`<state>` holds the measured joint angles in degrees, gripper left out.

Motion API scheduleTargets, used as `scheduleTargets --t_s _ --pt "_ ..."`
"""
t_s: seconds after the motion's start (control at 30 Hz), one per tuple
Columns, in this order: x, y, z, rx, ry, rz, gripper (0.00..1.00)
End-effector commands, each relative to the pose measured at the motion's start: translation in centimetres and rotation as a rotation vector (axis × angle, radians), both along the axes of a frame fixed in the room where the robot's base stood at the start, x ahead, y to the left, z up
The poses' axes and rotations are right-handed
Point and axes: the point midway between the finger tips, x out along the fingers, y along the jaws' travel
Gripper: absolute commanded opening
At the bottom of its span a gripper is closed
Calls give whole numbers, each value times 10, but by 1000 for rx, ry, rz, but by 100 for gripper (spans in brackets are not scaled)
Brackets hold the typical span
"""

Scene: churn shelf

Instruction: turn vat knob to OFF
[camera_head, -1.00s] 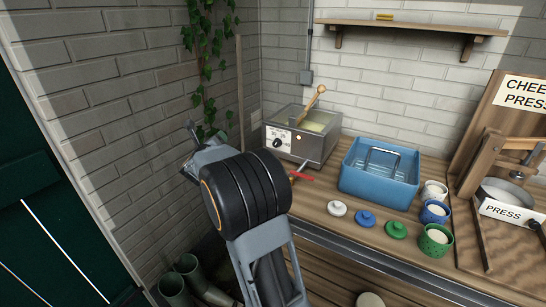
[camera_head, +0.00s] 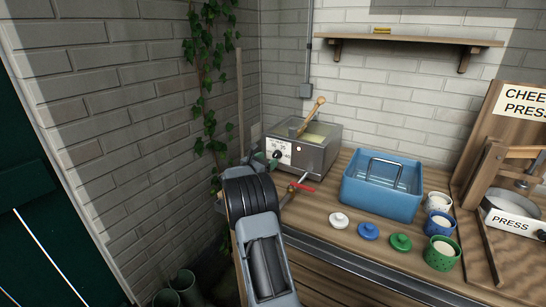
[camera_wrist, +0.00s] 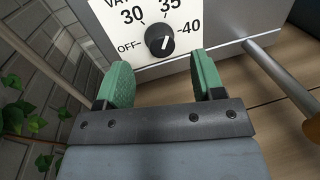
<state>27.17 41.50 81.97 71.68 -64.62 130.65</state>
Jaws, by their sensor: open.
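The vat (camera_head: 318,155) is a steel box with a white dial plate at the back left of the bench. Its black knob (camera_wrist: 160,41) shows in the wrist view, among the marks OFF at left, 30, 35 and 40 at right. A small white mark sits on the knob's right part; its exact setting is hard to tell. The knob also shows small in the head view (camera_head: 278,154). My gripper (camera_wrist: 163,74) is open, with two green fingers set apart. The fingertips are just below the knob in the wrist view, one to each side, and are not closed on it.
A red-handled tap (camera_head: 301,187) sticks out low on the vat's front. A wooden-handled tool (camera_head: 312,116) leans in the vat. The ivy-hung brick wall (camera_head: 205,90) is close on the left.

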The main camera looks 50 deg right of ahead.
Motion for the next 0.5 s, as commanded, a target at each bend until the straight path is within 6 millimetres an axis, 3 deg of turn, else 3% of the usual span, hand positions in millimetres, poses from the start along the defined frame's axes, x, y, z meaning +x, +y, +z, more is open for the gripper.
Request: scheduleTargets --t_s 0.2,0.5 --pt "2 -29 0 1 -1 0 62" --pt "3 -42 0 1 1 1 62"
